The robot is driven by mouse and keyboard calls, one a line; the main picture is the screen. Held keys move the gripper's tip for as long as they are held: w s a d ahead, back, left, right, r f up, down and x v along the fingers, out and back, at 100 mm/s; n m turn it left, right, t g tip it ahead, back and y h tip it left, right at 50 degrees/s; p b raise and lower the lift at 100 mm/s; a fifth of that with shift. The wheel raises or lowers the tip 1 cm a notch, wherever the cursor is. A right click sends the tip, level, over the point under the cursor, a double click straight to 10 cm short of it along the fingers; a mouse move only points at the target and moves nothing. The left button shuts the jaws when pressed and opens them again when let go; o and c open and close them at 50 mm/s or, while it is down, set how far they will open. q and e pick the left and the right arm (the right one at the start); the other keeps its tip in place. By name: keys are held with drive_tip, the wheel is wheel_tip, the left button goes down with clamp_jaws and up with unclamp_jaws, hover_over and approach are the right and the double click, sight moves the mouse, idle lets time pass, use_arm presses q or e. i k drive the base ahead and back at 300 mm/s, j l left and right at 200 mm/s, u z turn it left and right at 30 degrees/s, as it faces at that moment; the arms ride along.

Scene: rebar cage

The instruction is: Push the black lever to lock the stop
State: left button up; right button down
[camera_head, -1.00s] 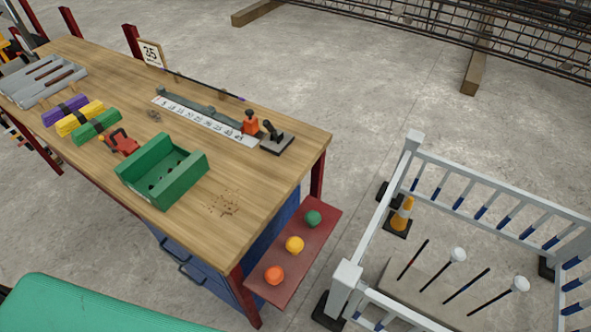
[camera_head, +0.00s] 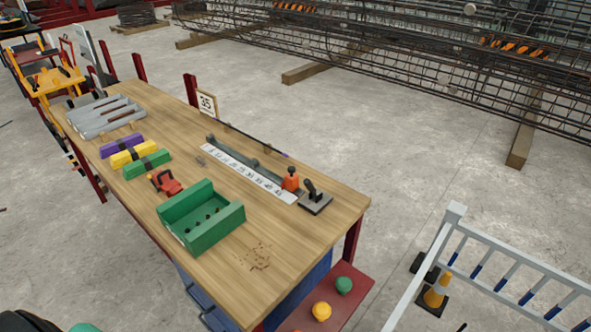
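The black lever (camera_head: 311,187) stands on a dark square base plate (camera_head: 316,204) near the right end of the wooden workbench (camera_head: 310,228). It leans a little toward the left. The orange stop (camera_head: 291,181) sits just left of the lever, at the right end of a grey rail (camera_head: 245,165) with a white numbered scale strip (camera_head: 248,173). Whether the stop touches the lever's base is too small to tell.
A green box (camera_head: 202,218), a red tool (camera_head: 165,182) and purple, yellow and green bundles (camera_head: 134,153) lie on the bench. A sign marked 35 (camera_head: 207,103) stands at its back edge. A white railing (camera_head: 507,262) stands at right.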

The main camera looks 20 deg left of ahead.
sight(308, 182)
drive_tip(key=i+l+u, duration=0.15)
drive_tip(key=l+u, duration=0.15)
drive_tip(key=u, duration=0.15)
drive_tip(key=l+u, duration=0.4)
drive_tip(key=i+j, duration=0.05)
drive_tip(key=j, duration=0.05)
